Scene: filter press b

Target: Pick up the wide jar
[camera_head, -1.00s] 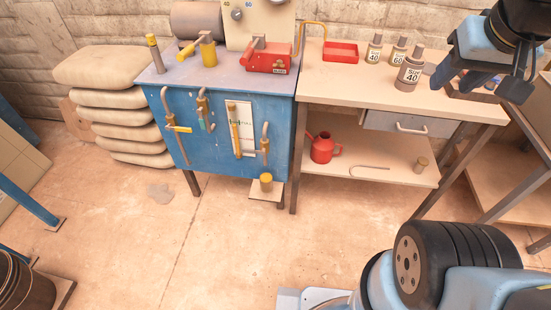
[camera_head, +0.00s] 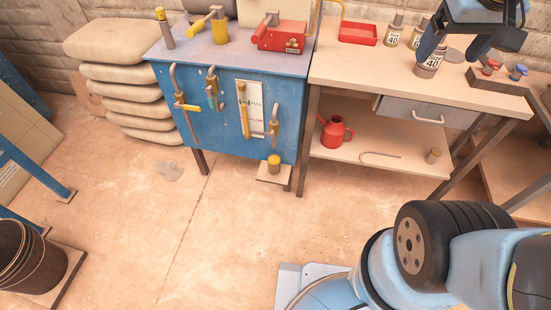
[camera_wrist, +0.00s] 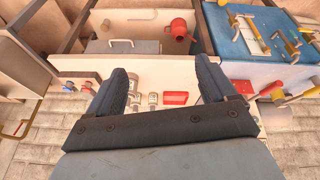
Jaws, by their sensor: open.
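The widest-looking jar (camera_head: 431,63), grey with a white label reading 40, stands upright on the wooden bench. My gripper's left finger hides part of its top in the head view. Two slimmer labelled jars stand behind it, one marked 40 (camera_head: 392,36) and one (camera_head: 417,36) partly covered by my gripper. My gripper (camera_head: 468,42) is open and empty, above the bench at the jars' right. In the wrist view the open fingers (camera_wrist: 165,75) frame the bench top, with jars (camera_wrist: 153,99) small between them; I cannot tell there which is widest.
A red tray (camera_head: 358,34) lies left of the jars. A block with red and blue knobs (camera_head: 498,78) sits to the right. The blue cabinet (camera_head: 225,125) with tools adjoins the bench.

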